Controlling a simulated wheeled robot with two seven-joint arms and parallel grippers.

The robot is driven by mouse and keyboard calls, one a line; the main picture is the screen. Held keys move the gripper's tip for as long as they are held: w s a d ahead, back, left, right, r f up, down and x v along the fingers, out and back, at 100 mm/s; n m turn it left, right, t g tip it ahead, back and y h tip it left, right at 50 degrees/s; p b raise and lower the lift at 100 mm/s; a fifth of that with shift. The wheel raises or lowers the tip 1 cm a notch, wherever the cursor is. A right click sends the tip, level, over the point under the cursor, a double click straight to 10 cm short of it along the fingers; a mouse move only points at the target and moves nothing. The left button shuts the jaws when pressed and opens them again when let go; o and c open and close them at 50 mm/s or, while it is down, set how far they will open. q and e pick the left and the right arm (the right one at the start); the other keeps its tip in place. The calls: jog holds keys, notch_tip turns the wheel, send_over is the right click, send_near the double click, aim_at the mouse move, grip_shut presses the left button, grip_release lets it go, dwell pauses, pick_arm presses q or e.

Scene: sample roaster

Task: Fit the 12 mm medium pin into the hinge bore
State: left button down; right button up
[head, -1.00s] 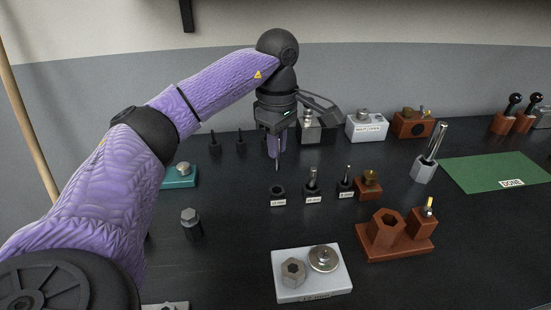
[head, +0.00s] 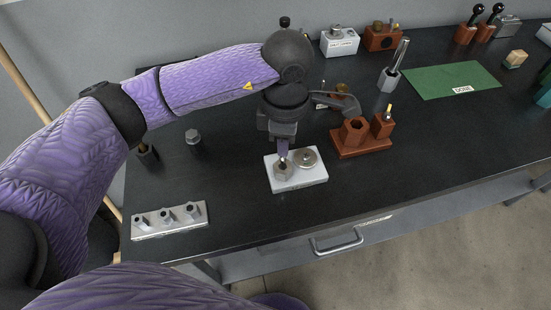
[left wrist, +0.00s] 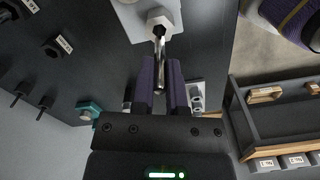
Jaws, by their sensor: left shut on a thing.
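My left gripper (head: 283,153) points down over a white block (head: 311,183) in the head view. In the left wrist view its fingers (left wrist: 161,72) are shut on a slim metal pin (left wrist: 159,58). The pin's far end is at or just over the bore of a hex steel piece (head: 283,170) on that block; the hex piece also shows in the left wrist view (left wrist: 160,17). I cannot tell how deep the end sits. A round metal disc (head: 305,157) lies beside the hex piece. No part is clearly marked as the hinge. My right gripper is not in view.
A brown stand with a hex hole (head: 362,151) is right of the white block. A green mat (head: 450,80) is at the right.

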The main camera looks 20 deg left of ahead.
aim_at(283, 161)
pick_arm(q)
notch_tip(283, 161, down, 4)
jog(key=shift+f+b, duration=0.25)
jog(key=shift+b, duration=0.2)
jog(key=shift+f, duration=0.25)
jog(key=c, duration=0.7)
grip_release()
jog(key=shift+o, duration=0.2)
jog(key=shift+r, duration=0.35)
notch_tip(283, 161, up, 12)
jog(key=p, duration=0.2)
jog(key=shift+f+p, duration=0.1)
jog(key=shift+p, duration=0.2)
